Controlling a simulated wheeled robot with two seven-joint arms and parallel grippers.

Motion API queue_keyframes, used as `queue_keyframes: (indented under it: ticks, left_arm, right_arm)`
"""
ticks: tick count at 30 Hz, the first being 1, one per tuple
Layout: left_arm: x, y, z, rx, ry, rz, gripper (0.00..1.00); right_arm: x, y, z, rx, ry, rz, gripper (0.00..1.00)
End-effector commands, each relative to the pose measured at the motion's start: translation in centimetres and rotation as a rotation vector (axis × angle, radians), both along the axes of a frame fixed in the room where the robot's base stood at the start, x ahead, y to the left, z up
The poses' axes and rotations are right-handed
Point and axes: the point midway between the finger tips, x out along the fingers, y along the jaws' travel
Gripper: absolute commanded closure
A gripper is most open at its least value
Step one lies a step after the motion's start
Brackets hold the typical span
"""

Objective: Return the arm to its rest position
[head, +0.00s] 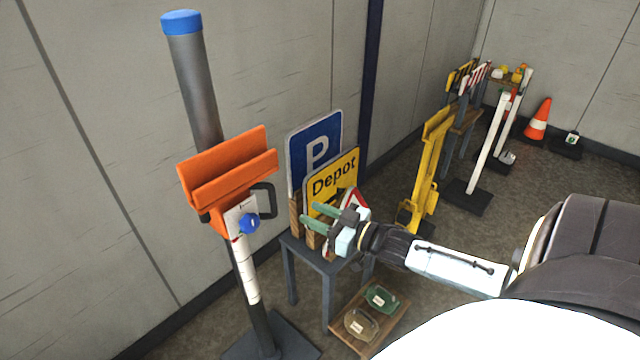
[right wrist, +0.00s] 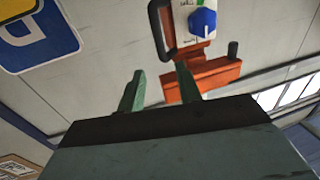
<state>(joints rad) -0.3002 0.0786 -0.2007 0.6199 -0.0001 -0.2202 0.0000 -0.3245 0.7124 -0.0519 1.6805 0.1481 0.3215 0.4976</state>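My right gripper (head: 314,217) reaches in from the right in the head view, in front of the signs on the small table. Its two green fingers are apart with nothing between them. In the right wrist view the fingers (right wrist: 158,88) also stand apart and empty. The orange sign holder (head: 228,172) with a blue knob (head: 249,223) is on a grey post, left of the gripper and apart from it. My left gripper is in neither view.
A blue P sign (head: 314,150) and a yellow Depot sign (head: 332,182) stand on the grey table (head: 311,255). A low wooden stand (head: 392,318) is below. A yellow stand (head: 427,170), white posts and an orange cone (head: 538,120) are farther back. Walls close off the left.

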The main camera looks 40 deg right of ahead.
Motion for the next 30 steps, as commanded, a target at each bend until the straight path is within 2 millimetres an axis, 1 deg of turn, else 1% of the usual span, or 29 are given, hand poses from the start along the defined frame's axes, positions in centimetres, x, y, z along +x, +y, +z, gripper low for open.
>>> queue_keyframes:
  ticks: [5,20,23,26,29,30]
  left_arm:
    - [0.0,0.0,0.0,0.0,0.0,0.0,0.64]
    - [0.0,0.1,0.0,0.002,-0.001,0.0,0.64]
    - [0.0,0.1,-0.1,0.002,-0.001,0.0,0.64]
    - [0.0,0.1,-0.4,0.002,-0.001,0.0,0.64]
    - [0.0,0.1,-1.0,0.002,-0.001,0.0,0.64]
    - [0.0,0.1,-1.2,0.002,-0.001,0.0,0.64]
  right_arm:
    - [-0.6,-0.2,0.1,-0.001,-0.001,0.0,0.65]
    - [-0.6,-0.2,0.0,0.0,0.0,0.0,0.65]
    - [-0.7,-0.3,-0.6,-0.002,0.011,-0.009,0.65]
    - [-1.1,-1.1,-3.6,-0.015,0.065,-0.05,0.65]
    - [-2.3,-2.1,-9.4,-0.043,0.171,-0.118,0.65]
    - [-3.2,-2.5,-12.2,-0.06,0.226,-0.149,0.65]
